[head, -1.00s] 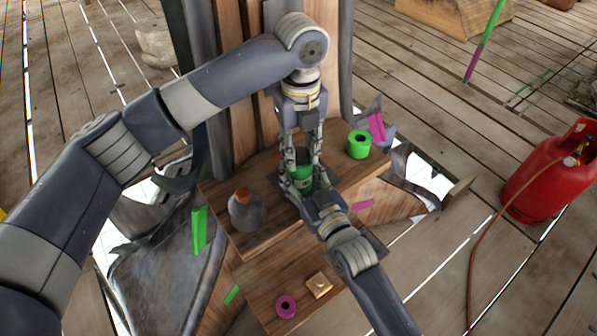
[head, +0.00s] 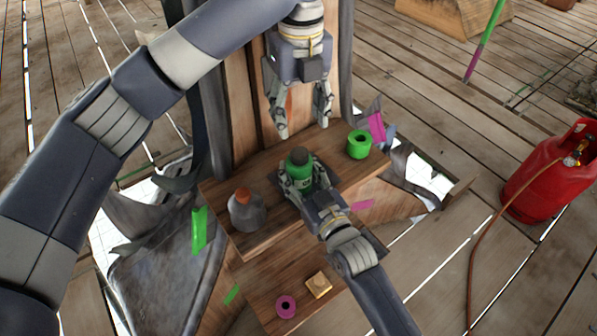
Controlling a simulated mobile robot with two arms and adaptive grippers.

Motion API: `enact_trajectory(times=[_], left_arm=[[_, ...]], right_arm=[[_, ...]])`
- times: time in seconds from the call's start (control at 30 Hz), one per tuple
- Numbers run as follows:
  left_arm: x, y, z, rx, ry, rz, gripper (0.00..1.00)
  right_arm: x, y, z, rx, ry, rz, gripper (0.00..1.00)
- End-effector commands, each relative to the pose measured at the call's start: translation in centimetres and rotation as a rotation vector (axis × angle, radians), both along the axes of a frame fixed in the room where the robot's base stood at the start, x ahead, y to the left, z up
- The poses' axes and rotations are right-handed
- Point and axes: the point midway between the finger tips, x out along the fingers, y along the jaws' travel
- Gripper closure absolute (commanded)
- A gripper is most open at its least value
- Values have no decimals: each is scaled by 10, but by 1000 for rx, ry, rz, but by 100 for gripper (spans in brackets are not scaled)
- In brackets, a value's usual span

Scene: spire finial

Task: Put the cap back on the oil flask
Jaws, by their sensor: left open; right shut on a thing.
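The oil flask is a green bottle (head: 299,172) standing upright on the wooden shelf (head: 262,236). A dark cap (head: 299,156) sits on top of its neck; how tightly it is seated I cannot tell. My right gripper (head: 297,186) is shut around the green flask's body from the front. My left gripper (head: 303,128) is open and empty, above and behind the flask, apart from the cap. A grey flask with an orange top (head: 246,211) stands to the left on the same shelf.
A green ring-shaped piece (head: 358,145) stands on the shelf to the right. A lower step holds a magenta ring (head: 286,306) and a small yellowish block (head: 319,285). Wooden boards rise behind the shelf. A red gas cylinder (head: 545,175) stands far right.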

Motion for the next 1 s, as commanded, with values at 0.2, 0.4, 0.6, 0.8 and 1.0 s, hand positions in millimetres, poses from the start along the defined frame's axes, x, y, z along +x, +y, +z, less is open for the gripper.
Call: enact_trajectory(times=[0.2,0.4,0.6,0.8,1.0], left_arm=[[0,0,22,1,0,0,46],[0,0,25,1,0,0,46],[0,0,25,1,0,0,46],[0,0,25,1,0,0,46],[0,0,25,1,0,0,46]], right_arm=[[0,0,0,0,1,0,100],[0,0,0,0,1,0,100],[0,0,0,0,1,0,41],[0,0,0,0,0,0,30],[-1,0,0,0,0,0,30]])
